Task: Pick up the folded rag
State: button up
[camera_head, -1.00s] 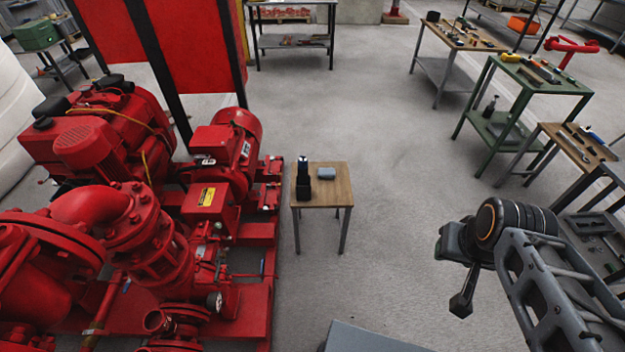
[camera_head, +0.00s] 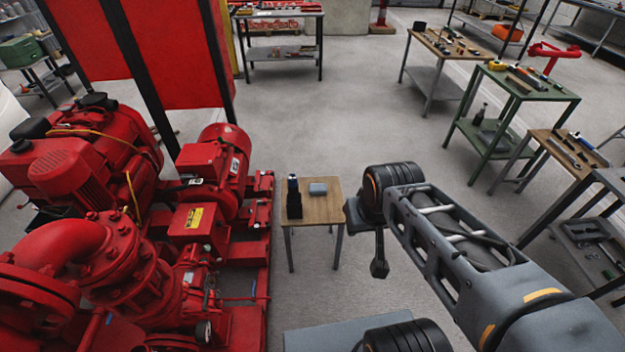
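A small grey-blue folded item, which looks like the folded rag (camera_head: 317,188), lies on the small wooden-topped table (camera_head: 325,212) in the head view. A black holder with an upright dark item (camera_head: 293,197) stands just left of it on the same top. My gripper (camera_head: 379,268) hangs down at the end of my arm, to the right of the table and apart from the rag. Its fingers are small and dark, so I cannot tell whether they are open or shut. Nothing is seen in them.
A large red pump set (camera_head: 130,230) fills the left side, close to the small table. A green workbench (camera_head: 530,90) and wooden benches with tools (camera_head: 450,45) stand along the right. The grey floor (camera_head: 380,110) behind the small table is clear.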

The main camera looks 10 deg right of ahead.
aim_at(318, 189)
jog(key=i, duration=0.6)
jog(key=k, duration=0.5)
jog(key=z, duration=1.65)
jog(key=i, duration=2.3)
jog(key=u, duration=3.7)
jog(key=i, duration=0.5)
jog(key=z, duration=0.05)
